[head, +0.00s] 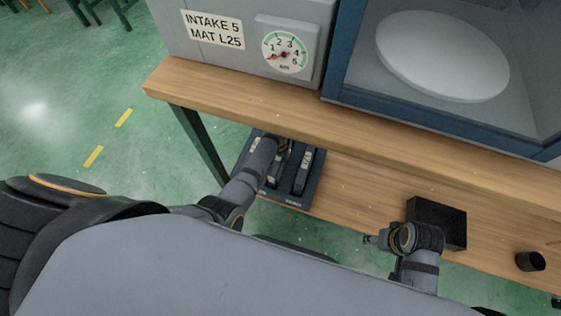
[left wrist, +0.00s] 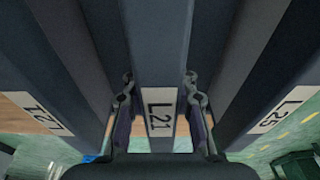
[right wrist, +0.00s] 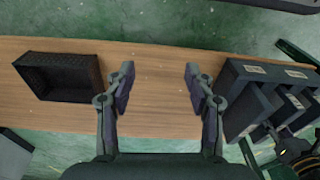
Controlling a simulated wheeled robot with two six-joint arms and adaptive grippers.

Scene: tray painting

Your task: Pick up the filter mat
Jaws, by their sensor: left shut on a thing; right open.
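A dark rack (head: 275,196) on the lower wooden shelf holds dark upright filter mats with white labels. In the left wrist view, my left gripper (left wrist: 160,88) is shut on the middle mat (left wrist: 157,45), its fingers on both sides of a label reading L21. The mat on the right (left wrist: 262,80) reads L25. The mat on the left (left wrist: 40,80) has a label I cannot read surely, L21 or L27. In the head view my left arm partly hides the rack. My right gripper (right wrist: 158,78) is open and empty, over the shelf between the rack and a black box.
A sign (head: 212,28) reads INTAKE 5, MAT L25, beside a dial gauge (head: 286,51). A blue-framed glass booth (head: 343,75) holds a pale disc (head: 443,56). The black box (head: 437,223) and a dark cup (head: 530,261) stand on the shelf. The bench top (head: 230,100) overhangs it.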

